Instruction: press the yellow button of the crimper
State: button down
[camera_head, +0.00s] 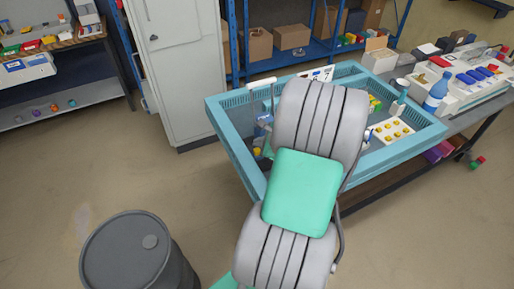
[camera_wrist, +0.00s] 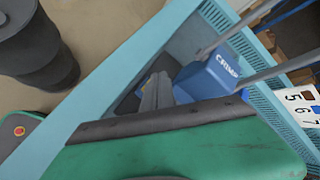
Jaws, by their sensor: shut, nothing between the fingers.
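The crimper (camera_wrist: 216,76) is a blue block with white CRIMP lettering and grey bars, inside the teal-rimmed table (camera_wrist: 112,82). In the head view the crimper (camera_head: 264,119) shows partly, left of my arm, with a small yellow spot (camera_head: 257,151) below it that may be the button. My gripper (camera_wrist: 157,93) shows in the wrist view as grey fingers held together, empty, just left of the blue block. A trace of yellow shows beside the fingers. The button itself is mostly hidden, and I cannot tell whether the fingertips touch it. In the head view my arm hides the gripper.
The table's raised teal rim (camera_head: 236,160) runs close beside my gripper. A white tray with yellow pieces (camera_head: 392,132) and a blue bottle (camera_head: 436,92) stand to the right. A numbered white panel (camera_wrist: 300,100) lies right of the crimper. A dark barrel (camera_head: 135,255) stands front left.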

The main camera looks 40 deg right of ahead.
notch_tip(320, 180, up, 5)
jog(key=p, duration=0.4)
jog(key=shift+p, duration=0.4)
dwell(0.4)
